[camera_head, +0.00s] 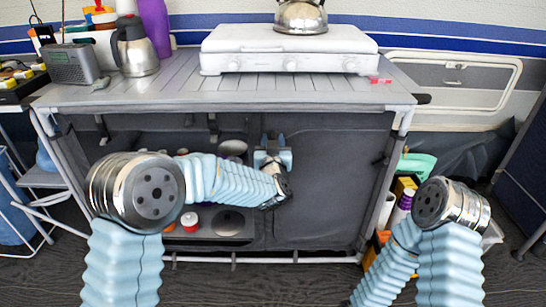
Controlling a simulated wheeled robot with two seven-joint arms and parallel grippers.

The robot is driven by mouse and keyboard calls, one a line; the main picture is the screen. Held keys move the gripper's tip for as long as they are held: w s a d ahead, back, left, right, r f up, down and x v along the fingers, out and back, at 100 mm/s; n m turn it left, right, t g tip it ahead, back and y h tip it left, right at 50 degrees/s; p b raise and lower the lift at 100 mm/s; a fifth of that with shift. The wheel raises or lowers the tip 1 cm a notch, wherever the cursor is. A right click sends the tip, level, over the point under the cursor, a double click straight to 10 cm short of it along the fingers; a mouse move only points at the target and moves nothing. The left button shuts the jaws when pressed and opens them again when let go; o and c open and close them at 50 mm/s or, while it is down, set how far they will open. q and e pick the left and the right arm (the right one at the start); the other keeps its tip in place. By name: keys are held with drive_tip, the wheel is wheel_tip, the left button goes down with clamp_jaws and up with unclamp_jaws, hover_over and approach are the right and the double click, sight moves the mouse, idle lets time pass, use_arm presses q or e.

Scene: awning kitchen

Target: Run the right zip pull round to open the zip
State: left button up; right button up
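The grey fabric camping cupboard (335,190) stands under a slatted top. Its left bay is open and shows cookware inside; the right bay is covered by a dark grey flap. I cannot make out the right zip pull or the zip's line; they are too small or hidden behind my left gripper. My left gripper (272,146) is in front of the upper middle of the cupboard, by the boundary between the bays. Its fingers point away from me, and I cannot tell whether they are open or touch the fabric. My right arm is bent low at the right; its gripper is out of view.
A white stove (290,52) with a kettle (301,17) stands on the top. A steel jug (135,48), a purple bottle (155,30) and a radio (72,64) stand at the left. Bottles and boxes (402,190) crowd the floor right of the cupboard.

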use_arm(q)
drive_tip(key=s+b, duration=0.1)
drive_tip(key=s, duration=1)
use_arm(e)
drive_tip(key=shift+w+d+f, duration=0.1)
drive_tip(key=shift+d+f, duration=0.15)
drive_tip(key=shift+f, duration=0.5)
